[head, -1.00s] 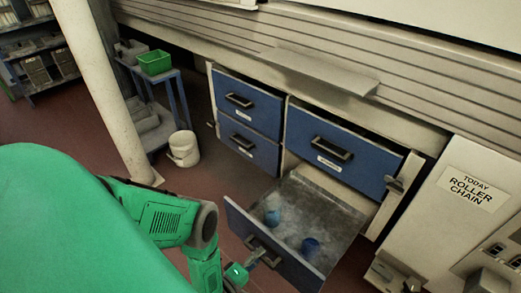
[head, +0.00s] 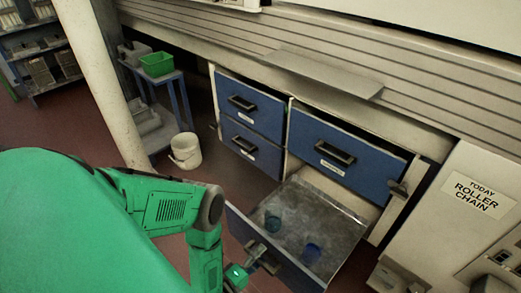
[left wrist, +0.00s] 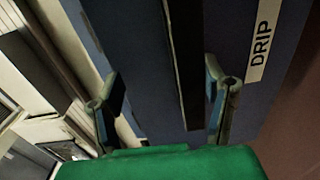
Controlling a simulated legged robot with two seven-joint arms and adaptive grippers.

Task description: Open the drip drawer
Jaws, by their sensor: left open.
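The drip drawer (head: 270,258) is the lower right drawer of the blue bank and stands pulled well out. My left gripper (head: 262,258) is at the outer face of the drawer front, by the handle. In the left wrist view the drawer front (left wrist: 150,70) bears a DRIP label (left wrist: 262,38). The dark handle (left wrist: 182,70) lies between the parted fingers of my left gripper (left wrist: 165,90). Contact with the handle cannot be told. My right gripper is not in view.
Closed blue drawers (head: 338,152) are above and left of the open one. A white bucket (head: 186,151) stands on the floor, near a small table with a green bin (head: 157,64). A pale post (head: 105,80) rises at the left. A ROLLER CHAIN panel (head: 475,195) is at the right.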

